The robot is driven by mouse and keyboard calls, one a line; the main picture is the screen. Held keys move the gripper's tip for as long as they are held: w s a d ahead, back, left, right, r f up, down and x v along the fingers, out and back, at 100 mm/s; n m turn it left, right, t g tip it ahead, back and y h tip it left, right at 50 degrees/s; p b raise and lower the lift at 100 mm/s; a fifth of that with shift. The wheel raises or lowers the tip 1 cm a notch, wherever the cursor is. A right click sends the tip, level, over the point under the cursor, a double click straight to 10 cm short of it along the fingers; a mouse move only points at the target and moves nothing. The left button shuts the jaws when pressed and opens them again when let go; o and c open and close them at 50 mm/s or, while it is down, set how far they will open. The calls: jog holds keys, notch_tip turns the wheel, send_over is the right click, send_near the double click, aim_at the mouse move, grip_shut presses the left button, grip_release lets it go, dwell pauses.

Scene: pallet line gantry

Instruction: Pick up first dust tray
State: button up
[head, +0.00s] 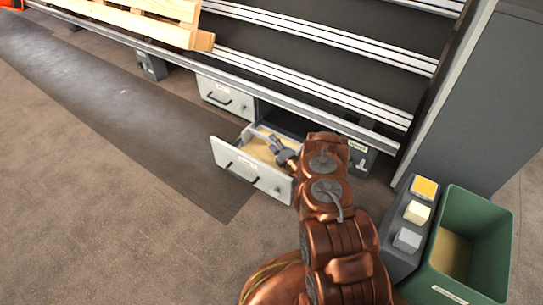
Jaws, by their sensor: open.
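A grey dust tray (240,172) is pulled out like a drawer from under the pallet line, with a dark handle and a label on its front. Tan dust lies on its floor. My gripper (277,146) is open and over the right part of the tray's inside; whether it touches the tray or the dust is too small to tell. My copper arm hides the tray's right rear area. A second grey tray (226,98) with a similar handle sits shut, further left.
A green bin (500,225) with tan material at its bottom stands at the lower right. Beside it is a grey box with yellow, cream and grey blocks (417,212) on top. The line's metal rail (300,110) runs above the trays. A wooden pallet (150,20) lies on the line. Floor at left is clear.

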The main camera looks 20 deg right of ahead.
grip_shut()
dwell(0.3)
dwell(0.4)
